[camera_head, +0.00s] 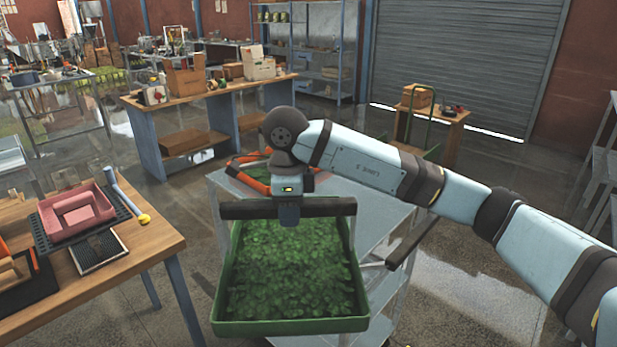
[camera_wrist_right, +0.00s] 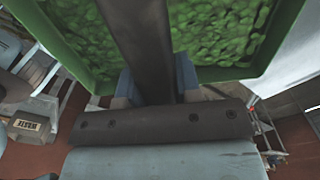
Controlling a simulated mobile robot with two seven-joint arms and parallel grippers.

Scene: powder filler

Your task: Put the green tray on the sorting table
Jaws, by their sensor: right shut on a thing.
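The green tray (camera_head: 290,326) is full of small green pieces and is in the middle of the head view, in front of the grey cart. A dark bar handle (camera_head: 333,206) spans its top. My right gripper (camera_head: 289,215) is shut on this handle from above. In the right wrist view the handle (camera_wrist_right: 140,45) runs between my blue right fingers (camera_wrist_right: 155,85), with the green tray (camera_wrist_right: 292,30) beyond. The tray looks about level; whether its underside touches anything is hidden. I cannot tell which table is the sorting table. My left gripper is not in view.
A wooden table (camera_head: 135,262) at left holds a pink tray (camera_head: 78,214) and a dark grate. The grey cart (camera_head: 375,212) stands just behind the green tray. A bench (camera_head: 215,98) with boxes is farther back. Floor is open at lower right.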

